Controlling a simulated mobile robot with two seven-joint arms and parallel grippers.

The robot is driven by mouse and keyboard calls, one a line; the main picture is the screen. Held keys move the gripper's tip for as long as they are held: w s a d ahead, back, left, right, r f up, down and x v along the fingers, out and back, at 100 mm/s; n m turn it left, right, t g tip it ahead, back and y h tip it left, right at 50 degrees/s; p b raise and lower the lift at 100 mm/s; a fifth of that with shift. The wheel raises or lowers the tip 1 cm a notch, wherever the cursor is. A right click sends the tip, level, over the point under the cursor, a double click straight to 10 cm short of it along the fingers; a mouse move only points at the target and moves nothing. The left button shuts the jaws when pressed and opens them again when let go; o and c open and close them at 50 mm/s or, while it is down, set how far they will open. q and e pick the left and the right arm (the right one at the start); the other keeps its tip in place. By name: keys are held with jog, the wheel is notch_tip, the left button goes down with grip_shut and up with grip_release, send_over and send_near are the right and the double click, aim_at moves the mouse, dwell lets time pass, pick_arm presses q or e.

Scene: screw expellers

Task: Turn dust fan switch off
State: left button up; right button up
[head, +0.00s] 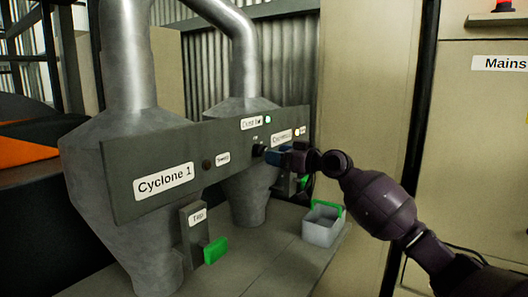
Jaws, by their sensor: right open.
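A grey panel (128,192) runs across two metal cyclones. A small label (250,123) on its upper part appears to read "Dust fan", and a green lamp (268,119) glows beside it. Below the label is a dark switch knob (258,150), partly covered by my right gripper. My right gripper (270,155) comes in from the right with its tips at the knob. It is open; I cannot tell whether its fingers touch the knob or are around it. My left gripper is not in view.
Another dark knob (206,164) with a small label sits left on the panel. The cyclones (95,150) have labels, the left reading "Cyclone 1" (164,180). A green handle (215,250) sticks out below. A grey bin (322,228) stands on the platform (285,262).

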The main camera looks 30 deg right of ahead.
aim_at(264, 149)
jog(key=shift+p+x, duration=0.3)
jog(key=shift+x, duration=2.35)
jog(key=c, duration=0.9)
